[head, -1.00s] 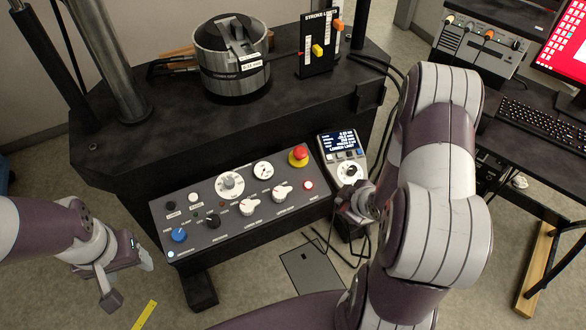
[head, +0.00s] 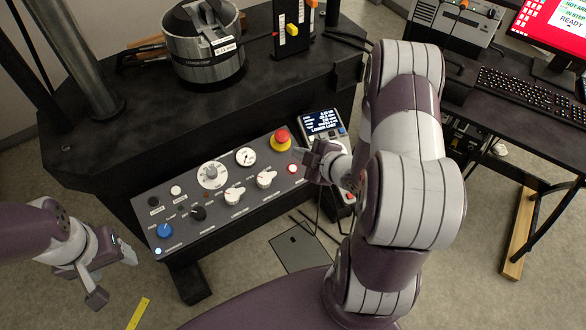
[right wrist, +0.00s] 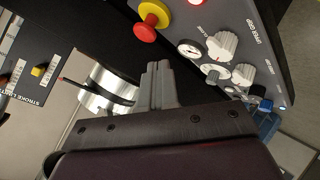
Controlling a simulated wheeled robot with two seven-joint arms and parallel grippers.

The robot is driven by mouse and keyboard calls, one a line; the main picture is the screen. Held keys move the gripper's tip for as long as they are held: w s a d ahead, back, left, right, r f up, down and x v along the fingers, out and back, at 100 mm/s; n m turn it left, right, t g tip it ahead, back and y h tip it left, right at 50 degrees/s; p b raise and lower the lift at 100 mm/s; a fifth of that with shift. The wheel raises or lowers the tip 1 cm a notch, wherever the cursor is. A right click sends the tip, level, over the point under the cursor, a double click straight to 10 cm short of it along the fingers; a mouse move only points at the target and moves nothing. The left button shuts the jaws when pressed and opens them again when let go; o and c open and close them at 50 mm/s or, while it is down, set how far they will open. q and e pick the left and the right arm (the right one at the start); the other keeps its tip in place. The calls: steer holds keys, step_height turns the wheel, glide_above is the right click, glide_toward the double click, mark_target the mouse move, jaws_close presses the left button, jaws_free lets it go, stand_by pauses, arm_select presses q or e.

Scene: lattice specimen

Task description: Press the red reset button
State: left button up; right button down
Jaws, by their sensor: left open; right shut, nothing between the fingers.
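A small round red button (head: 292,168) in a pale ring sits near the right end of the grey control panel (head: 190,233). Its label is too small to read. In the right wrist view this red button (right wrist: 195,2) is cut by the top edge. A larger red mushroom button (head: 281,138) on a yellow base sits above it and shows in the right wrist view too (right wrist: 145,32). My right gripper (head: 302,154) is shut and empty beside the panel's right end, apparently above its surface; its closed fingers (right wrist: 158,80) point past the buttons. My left gripper (head: 113,276) is open and empty, left of the panel.
Knobs (head: 234,196) and a gauge (head: 246,156) crowd the panel. A handset with a screen (head: 322,122) stands just behind my right gripper. A metal cylinder (head: 205,55) stands on the black machine table. A keyboard (head: 530,100) and monitor (head: 555,35) are at the right.

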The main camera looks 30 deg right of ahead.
steer(key=b, duration=0.6)
glide_above(297, 175)
step_height(297, 175, down, 8)
steer(key=shift+s+r, duration=0.1)
steer(key=shift+r, duration=0.1)
stand_by(1.3)
steer(key=shift+f+b, duration=0.4)
steer(key=shift+b, duration=0.05)
steer(key=shift+a+f+b, duration=0.1)
steer(key=shift+f+b, duration=0.25)
stand_by(0.4)
steer(key=shift+r, duration=0.15)
steer(key=shift+r+p, duration=0.65)
steer(key=shift+p, duration=0.05)
steer(key=r+p, duration=0.2)
steer(key=s+r+p, duration=0.1)
steer(key=r+p, duration=0.1)
steer(key=shift+s+r, duration=0.2)
steer(key=shift+r, duration=0.2)
